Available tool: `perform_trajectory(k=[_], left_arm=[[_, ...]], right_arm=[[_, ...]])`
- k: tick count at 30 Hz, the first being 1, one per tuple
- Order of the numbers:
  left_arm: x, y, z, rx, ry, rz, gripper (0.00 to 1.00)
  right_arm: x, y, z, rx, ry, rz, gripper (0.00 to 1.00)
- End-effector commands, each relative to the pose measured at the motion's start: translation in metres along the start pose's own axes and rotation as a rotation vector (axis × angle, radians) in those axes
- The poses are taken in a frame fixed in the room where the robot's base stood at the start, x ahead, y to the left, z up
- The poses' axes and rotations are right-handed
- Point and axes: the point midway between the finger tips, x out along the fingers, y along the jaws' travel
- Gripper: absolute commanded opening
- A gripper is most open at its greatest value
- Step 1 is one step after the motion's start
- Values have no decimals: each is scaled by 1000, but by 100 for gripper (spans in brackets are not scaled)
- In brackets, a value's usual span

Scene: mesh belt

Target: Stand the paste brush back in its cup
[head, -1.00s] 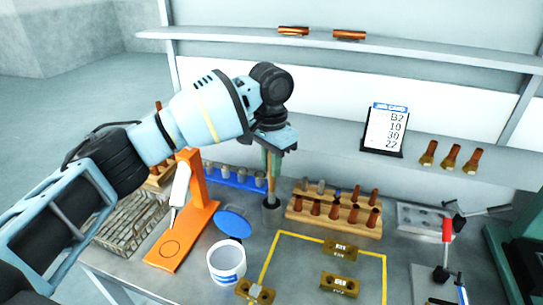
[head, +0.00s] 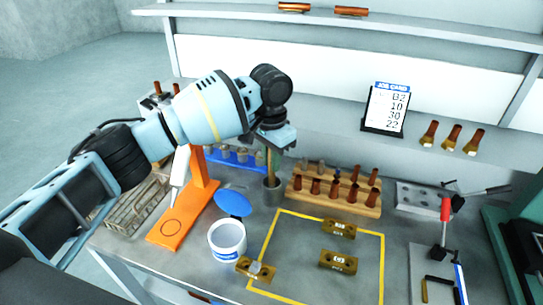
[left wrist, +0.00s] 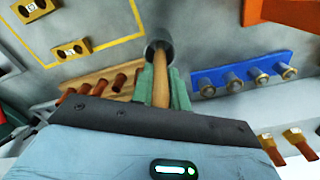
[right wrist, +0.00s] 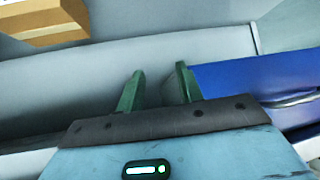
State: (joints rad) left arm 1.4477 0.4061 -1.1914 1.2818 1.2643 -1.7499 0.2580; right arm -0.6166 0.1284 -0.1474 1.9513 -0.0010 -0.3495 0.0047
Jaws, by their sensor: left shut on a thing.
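My left gripper (head: 273,148) is shut on the wooden handle of the paste brush (head: 269,168). The brush points straight down over the small grey cup (head: 272,195) on the bench. In the left wrist view the handle (left wrist: 161,85) shows between the green fingers (left wrist: 162,85), and its far end meets the dark mouth of the cup (left wrist: 157,46). The brush's lower end is hidden, apparently inside the cup. My right gripper (right wrist: 158,85) shows only in the right wrist view, with its fingers apart and nothing between them.
A wooden rack (head: 335,205) with copper pieces stands close right of the cup. A blue rack (head: 236,160) is behind left, and an orange stand (head: 203,195) is to the left. A white tub (head: 227,240) with a blue lid (head: 233,203) stands in front. A yellow outline (head: 384,262) surrounds brass blocks.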

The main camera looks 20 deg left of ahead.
Motion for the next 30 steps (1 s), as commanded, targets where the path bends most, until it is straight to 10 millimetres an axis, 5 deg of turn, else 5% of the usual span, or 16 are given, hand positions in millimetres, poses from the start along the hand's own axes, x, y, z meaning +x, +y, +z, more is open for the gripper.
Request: perform_trajectory(k=[5, 6, 11, 22, 30], left_arm=[[0, 0, 0, 0, 0, 0, 0], [0, 0, 0, 0, 0, 0, 20], [0, 0, 0, 0, 0, 0, 41], [-6, 0, 0, 0, 0, 0, 42], [-46, 1, -1, 1, 3, 1, 42]], right_arm=[[0, 0, 0, 1, 1, 0, 36], [0, 0, 0, 1, 1, 0, 36], [0, 0, 0, 1, 1, 0, 36], [0, 0, 0, 1, 0, 0, 36], [0, 0, 1, 2, -1, 0, 36]])
